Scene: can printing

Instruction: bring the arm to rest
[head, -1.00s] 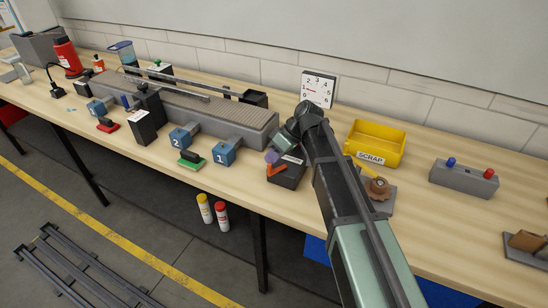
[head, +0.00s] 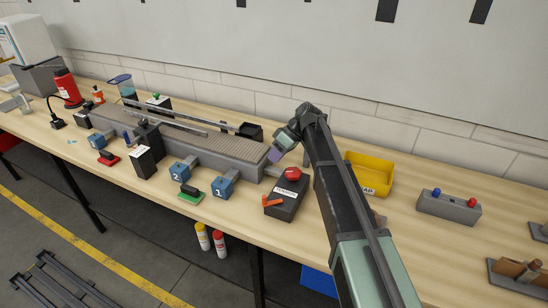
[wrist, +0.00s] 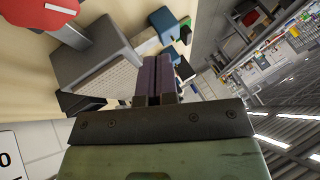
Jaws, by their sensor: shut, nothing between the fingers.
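My gripper (head: 275,154) is in the air above the right end of the conveyor, up and left of the black box (head: 288,203). Its purple fingers are closed together and hold nothing. In the wrist view the gripper (wrist: 157,80) points towards the conveyor (wrist: 92,48), with its two fingers side by side. My arm reaches up from the lower right, bends at a high elbow and hides part of the bench behind it.
The black box carries a red button (head: 292,173) and an orange lever (head: 273,201). A yellow bin (head: 370,172) stands right of my arm. A grey box with blue and red buttons (head: 449,206) is farther right. Blue blocks numbered 1 (head: 223,188) and 2 (head: 184,172) line the conveyor.

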